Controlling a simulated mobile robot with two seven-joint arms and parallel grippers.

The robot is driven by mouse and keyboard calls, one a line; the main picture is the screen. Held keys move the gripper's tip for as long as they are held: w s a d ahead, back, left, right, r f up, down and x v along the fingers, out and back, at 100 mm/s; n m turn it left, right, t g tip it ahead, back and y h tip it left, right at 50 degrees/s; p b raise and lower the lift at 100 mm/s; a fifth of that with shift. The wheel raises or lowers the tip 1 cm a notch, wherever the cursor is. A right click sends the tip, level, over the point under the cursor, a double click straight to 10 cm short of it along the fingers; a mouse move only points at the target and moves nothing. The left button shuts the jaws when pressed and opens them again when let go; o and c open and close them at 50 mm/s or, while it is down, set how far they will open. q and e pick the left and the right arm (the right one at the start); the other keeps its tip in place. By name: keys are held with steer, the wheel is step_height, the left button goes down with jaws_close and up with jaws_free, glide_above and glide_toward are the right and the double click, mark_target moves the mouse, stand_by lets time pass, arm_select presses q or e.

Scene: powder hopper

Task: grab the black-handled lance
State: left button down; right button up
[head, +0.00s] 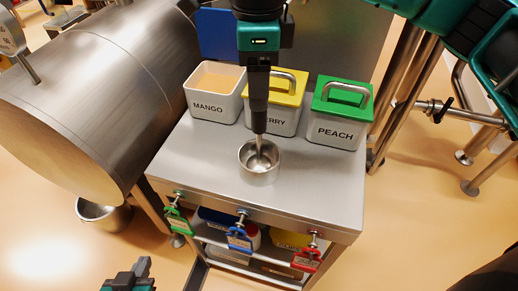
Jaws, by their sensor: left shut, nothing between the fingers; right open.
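A thin steel rod (259,147) stands upright in a small steel cup (260,176) on the metal table. It may be the lance; its top is hidden by my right gripper, so I cannot see its handle or its colour. My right gripper (258,128) points down over the cup from the top of the head view, its fingers seen edge-on and open, at the rod's upper end. I cannot tell whether they touch it. My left gripper (140,268) is shut and empty at the bottom left, partly cut off, low and away from the table.
White bins labelled MANGO (208,107), one with a yellow lid (277,88) and PEACH with a green lid (341,97) line the table's back. Green (178,222), blue (239,239) and red (307,260) tags hang in front. A big steel drum (90,95) stands left.

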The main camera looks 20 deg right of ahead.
glide_above(259, 138)
steer(key=shift+w+f, duration=0.15)
steer(key=shift+f, duration=1.4)
steer(key=shift+w+f, duration=0.15)
steer(key=shift+f, duration=1.35)
steer(key=shift+c, duration=0.5)
jaws_close()
steer(key=shift+r, duration=0.1)
